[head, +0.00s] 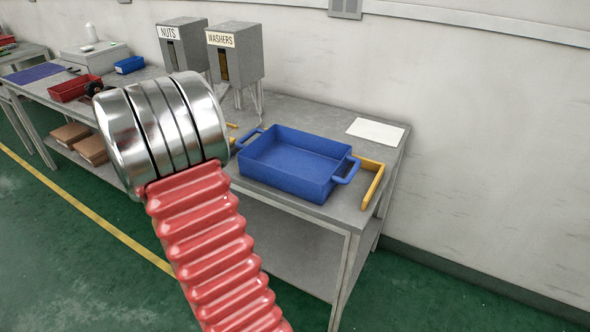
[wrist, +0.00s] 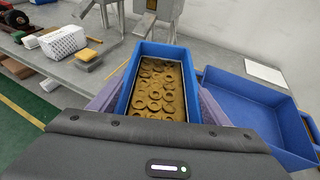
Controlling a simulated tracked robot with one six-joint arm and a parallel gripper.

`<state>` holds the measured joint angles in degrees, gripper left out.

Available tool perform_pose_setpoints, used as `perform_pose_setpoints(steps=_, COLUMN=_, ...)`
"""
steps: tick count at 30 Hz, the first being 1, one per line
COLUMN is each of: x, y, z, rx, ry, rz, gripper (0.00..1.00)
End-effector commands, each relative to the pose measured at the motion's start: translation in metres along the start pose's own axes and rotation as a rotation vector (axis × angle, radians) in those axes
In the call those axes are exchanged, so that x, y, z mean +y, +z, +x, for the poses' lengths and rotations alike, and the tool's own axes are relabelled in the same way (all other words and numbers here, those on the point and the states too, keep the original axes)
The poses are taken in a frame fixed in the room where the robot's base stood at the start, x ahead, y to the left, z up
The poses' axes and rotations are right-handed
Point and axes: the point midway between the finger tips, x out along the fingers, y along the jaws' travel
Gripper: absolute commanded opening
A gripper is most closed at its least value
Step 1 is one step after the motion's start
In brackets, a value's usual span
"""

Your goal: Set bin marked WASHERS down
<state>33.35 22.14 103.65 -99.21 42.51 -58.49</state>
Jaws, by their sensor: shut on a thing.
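My gripper (wrist: 158,100) is shut on a small blue bin (wrist: 190,98) filled with brown ring-shaped washers (wrist: 155,88). The grey-purple fingers press on its left and right sides. The bin looks level, with the grey table (wrist: 118,52) beyond it; I cannot tell whether its underside touches anything. No marking shows on the bin from here. In the head view my arm hides the gripper and the held bin. A grey hopper labelled WASHERS (head: 234,56) stands on the table (head: 290,108) in the head view.
A large blue tray (head: 290,165) with handles sits between yellow brackets; it is right of the held bin in the wrist view (wrist: 250,105). White paper (head: 376,131) lies behind it. A NUTS hopper (head: 182,45) and red bin (head: 70,88) stand left. A white basket (wrist: 63,41) is left too.

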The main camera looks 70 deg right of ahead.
Motion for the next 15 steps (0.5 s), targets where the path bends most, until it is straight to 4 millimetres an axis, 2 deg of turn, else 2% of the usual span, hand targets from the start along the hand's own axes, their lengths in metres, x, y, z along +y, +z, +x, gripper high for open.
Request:
perform_pose_setpoints(steps=1, x=-0.017, y=0.012, z=0.014, rx=-0.005, ry=-0.036, rz=0.017, gripper=0.28)
perform_pose_setpoints(steps=3, x=-0.039, y=0.024, z=0.031, rx=-0.005, ry=-0.081, rz=0.033, gripper=0.28)
perform_pose_setpoints(steps=9, x=-0.106, y=0.055, z=0.075, rx=-0.005, ry=-0.205, rz=0.078, gripper=0.28)
perform_pose_setpoints(steps=15, x=-0.166, y=0.079, z=0.104, rx=-0.004, ry=-0.3, rz=0.111, gripper=0.28)
